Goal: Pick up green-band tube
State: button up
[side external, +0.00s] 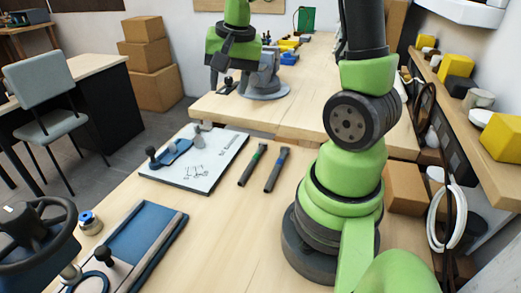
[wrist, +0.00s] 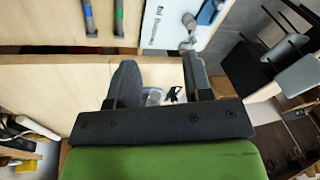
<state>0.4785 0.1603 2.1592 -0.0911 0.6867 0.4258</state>
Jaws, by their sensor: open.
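The green-band tube (side external: 252,166) is a dark tube with a green band, lying on the wooden table. A similar dark tube with a blue band (side external: 276,169) lies just to its right. In the wrist view the green-band tube (wrist: 119,18) is at the top edge, with the blue-band tube (wrist: 88,18) to its left; both are partly cut off. My gripper (wrist: 158,60) is open, with nothing held between its fingers, and is apart from both tubes. In the side view it appears to be the dark gripper (side external: 222,60) above the far table.
A white board (side external: 190,165) with a blue part and knobs lies left of the tubes. A blue tray (side external: 140,235) is at front left. A large green arm (side external: 345,180) stands right of the tubes. Bare tabletop surrounds the tubes.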

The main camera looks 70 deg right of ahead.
jog(key=s+d+f+m+g, duration=0.25)
jog(key=d+f+m, duration=0.25)
jog(key=d+f, duration=0.55)
send_over(257, 153)
jog(key=shift+y, duration=0.4)
jog(key=f, duration=0.5)
jog(key=shift+w+d+f, duration=0.1)
jog(key=shift+d+f, duration=0.2)
jog(key=shift+d, duration=0.1)
jog(key=shift+a+f, duration=0.15)
jog(key=shift+f, duration=1.35)
jog(key=shift+a+f, duration=0.15)
jog(key=shift+f, duration=1.3)
grip_shut()
